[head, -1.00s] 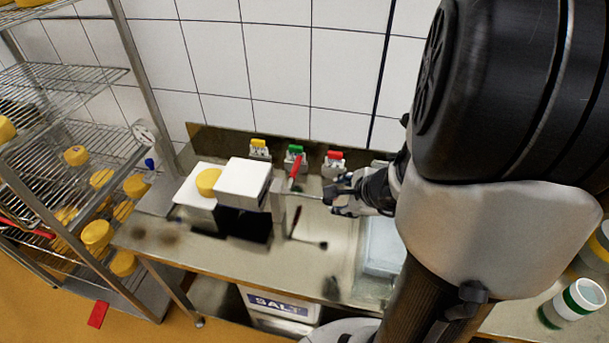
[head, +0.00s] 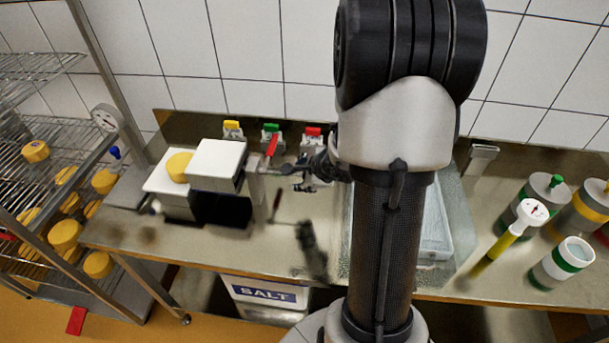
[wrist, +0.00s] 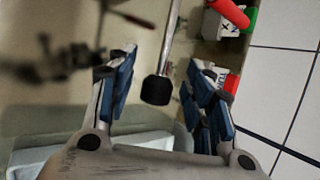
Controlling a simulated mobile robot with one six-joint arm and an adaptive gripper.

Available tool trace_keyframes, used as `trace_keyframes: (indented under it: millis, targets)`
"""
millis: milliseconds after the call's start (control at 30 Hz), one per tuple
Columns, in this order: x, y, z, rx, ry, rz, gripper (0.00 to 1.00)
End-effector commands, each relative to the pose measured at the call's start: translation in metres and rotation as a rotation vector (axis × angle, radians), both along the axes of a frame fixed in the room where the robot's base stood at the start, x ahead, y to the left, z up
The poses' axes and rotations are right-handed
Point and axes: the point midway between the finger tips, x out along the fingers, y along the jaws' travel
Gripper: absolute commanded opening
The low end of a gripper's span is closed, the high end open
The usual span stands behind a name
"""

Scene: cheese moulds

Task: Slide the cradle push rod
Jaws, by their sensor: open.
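The push rod (wrist: 170,40) is a thin metal bar with a black knob (wrist: 158,90) on its end. In the wrist view the knob lies between the blue-padded fingers of my gripper (wrist: 163,60), with a gap on both sides. My gripper is open. In the head view my gripper (head: 303,178) is at the right of the cradle; the rod's end is hard to make out there. The cradle has a white block (head: 217,160), a metal upright (head: 256,188) and a red lever (head: 272,144). A yellow cheese (head: 179,166) sits on a white plate (head: 157,184) left of the block.
Yellow, green and red tagged clips (head: 271,134) stand along the back. A basin (head: 436,240) lies behind my arm. A wire rack (head: 50,190) with cheeses is at the left.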

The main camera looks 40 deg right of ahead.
Motion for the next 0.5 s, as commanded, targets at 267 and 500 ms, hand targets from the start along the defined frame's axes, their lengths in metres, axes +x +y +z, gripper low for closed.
trace_keyframes:
  millis: [267,500]
  targets:
    - [-0.0001,0.0001,0.0004,0.000,0.000,0.000,0.37]
    - [-0.0003,0.0001,0.0004,0.000,0.000,0.000,0.21]
